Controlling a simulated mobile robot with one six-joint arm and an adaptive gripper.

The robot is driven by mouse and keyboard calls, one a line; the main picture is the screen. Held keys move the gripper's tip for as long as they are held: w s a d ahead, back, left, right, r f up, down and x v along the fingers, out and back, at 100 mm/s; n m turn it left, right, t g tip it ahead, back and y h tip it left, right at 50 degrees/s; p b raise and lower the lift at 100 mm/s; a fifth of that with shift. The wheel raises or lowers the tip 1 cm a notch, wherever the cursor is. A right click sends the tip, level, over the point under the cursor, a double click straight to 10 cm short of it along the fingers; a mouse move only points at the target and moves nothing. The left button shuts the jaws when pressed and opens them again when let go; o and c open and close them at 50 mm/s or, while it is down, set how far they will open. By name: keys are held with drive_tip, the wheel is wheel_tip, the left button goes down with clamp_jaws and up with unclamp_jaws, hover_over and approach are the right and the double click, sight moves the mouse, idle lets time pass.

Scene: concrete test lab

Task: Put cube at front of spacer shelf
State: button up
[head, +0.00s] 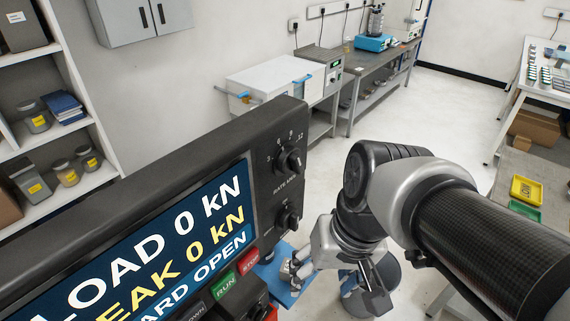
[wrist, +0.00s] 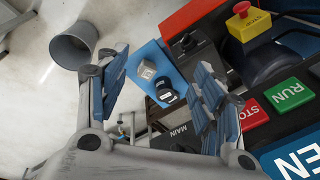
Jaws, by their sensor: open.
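A small pale grey cube (wrist: 147,69) rests on a blue plate (wrist: 149,53), which looks like the spacer shelf, in the wrist view. A dark object with a white face (wrist: 165,92) stands just beside the cube. My gripper (wrist: 160,70) is open, its two blue-padded fingers spread on either side of the cube in the picture, with nothing held. I cannot tell how far above the cube they are. In the head view my gripper (head: 322,278) reaches down near the blue plate (head: 286,286), right of the control panel; the cube is hard to make out there.
A control panel (head: 150,245) with knobs and a RUN button fills the left foreground. A grey bin (wrist: 74,46) stands on the floor. Benches line the back wall; the middle floor is clear.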

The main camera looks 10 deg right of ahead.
drive_tip(key=s+r+n+t, duration=0.1)
drive_tip(key=s+r+n+t+h, duration=0.1)
drive_tip(key=t, duration=0.1)
drive_tip(key=shift+d+r+h, duration=0.3)
drive_tip(key=shift+d+r, duration=0.05)
drive_tip(key=shift+r, duration=0.05)
drive_tip(key=shift+f, duration=0.15)
drive_tip(key=shift+f+b, duration=0.4)
drive_tip(key=shift+b, duration=0.1)
